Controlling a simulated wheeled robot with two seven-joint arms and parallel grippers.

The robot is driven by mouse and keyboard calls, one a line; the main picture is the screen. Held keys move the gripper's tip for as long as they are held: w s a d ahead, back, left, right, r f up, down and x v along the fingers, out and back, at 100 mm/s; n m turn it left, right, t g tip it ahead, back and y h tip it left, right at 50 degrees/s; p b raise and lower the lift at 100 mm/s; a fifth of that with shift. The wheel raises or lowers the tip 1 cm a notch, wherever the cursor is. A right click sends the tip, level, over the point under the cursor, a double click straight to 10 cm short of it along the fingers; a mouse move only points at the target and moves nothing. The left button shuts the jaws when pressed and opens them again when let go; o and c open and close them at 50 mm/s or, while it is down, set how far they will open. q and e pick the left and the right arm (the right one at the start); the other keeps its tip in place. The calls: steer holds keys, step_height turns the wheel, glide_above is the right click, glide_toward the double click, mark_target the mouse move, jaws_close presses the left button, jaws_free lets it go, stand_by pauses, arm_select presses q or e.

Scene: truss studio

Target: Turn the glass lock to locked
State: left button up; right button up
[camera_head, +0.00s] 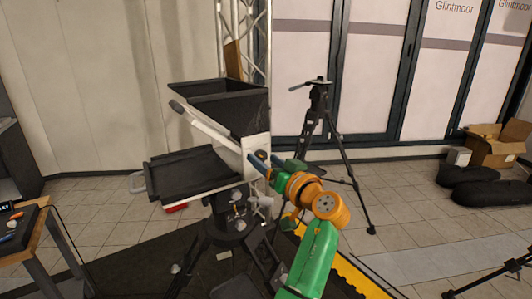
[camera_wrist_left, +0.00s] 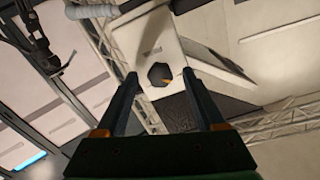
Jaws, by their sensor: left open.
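The glass lock is a dark faceted knob (camera_wrist_left: 160,75) with a small orange mark, on a pale side plate (camera_wrist_left: 150,45) of the teleprompter. In the head view the knob (camera_head: 262,155) sits low on the side of the teleprompter's black hood (camera_head: 235,108). My left gripper (camera_head: 266,163) is at that side plate, fingers pointing at the knob. In the left wrist view my left gripper (camera_wrist_left: 159,80) is open, with the knob framed between its two fingertips. I cannot tell whether either finger touches it. My right gripper is not in view.
A black tray (camera_head: 188,172) juts out left below the hood. A tripod (camera_head: 318,105) stands behind on the right, and a truss (camera_head: 228,35) rises behind the hood. A wooden table (camera_head: 30,240) is at lower left. Cardboard boxes (camera_head: 495,150) lie far right.

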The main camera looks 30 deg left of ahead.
arm_select(q)
steer(key=shift+a, duration=0.2)
steer(key=shift+d, duration=0.15)
steer(key=c, duration=0.3)
jaws_close()
